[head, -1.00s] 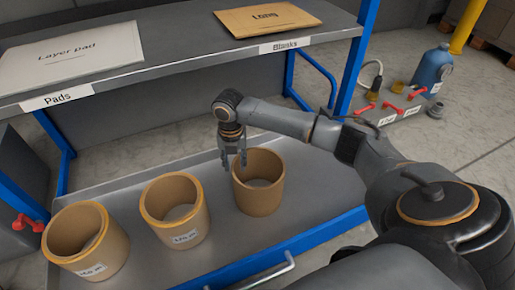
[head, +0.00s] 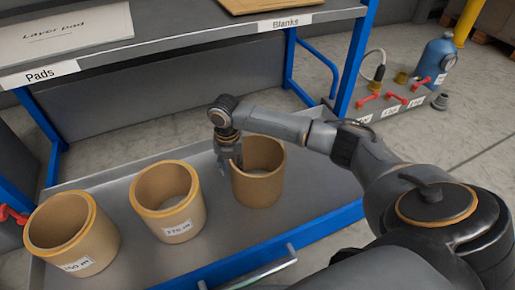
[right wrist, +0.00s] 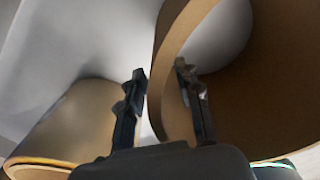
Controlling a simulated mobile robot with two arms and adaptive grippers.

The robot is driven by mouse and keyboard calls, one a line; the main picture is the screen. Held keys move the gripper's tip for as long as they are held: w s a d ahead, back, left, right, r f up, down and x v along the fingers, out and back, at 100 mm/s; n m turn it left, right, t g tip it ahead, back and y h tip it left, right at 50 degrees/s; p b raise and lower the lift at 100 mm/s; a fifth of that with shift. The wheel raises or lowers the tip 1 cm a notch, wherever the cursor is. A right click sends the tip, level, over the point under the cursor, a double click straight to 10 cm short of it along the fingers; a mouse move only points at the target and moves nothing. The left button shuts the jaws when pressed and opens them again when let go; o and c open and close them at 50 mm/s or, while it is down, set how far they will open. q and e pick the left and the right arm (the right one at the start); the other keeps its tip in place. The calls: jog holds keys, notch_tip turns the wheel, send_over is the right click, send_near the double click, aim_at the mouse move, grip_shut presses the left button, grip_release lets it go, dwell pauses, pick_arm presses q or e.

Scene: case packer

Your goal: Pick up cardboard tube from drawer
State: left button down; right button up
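Three open-topped brown cardboard tubes stand upright in a grey metal drawer (head: 225,236): a left tube (head: 100,240), a middle tube (head: 188,222) and a right tube (head: 258,192). My right gripper (head: 228,165) is down at the left wall of the right tube. In the right wrist view, the open fingers (right wrist: 160,72) straddle this tube's wall (right wrist: 260,110), one finger inside and one outside. The outer finger seems slightly apart from the wall. Another tube (right wrist: 75,120) stands beyond the outer finger. My left gripper is not in view.
A shelf (head: 170,52) with labels "Pads" and "Blanks" hangs over the back of the drawer. A blue post (head: 357,62) stands at the right. A drawer handle (head: 262,270) is at the front. A blue bottle (head: 436,62) and red-handled items stand far right.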

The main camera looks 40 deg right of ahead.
grip_shut()
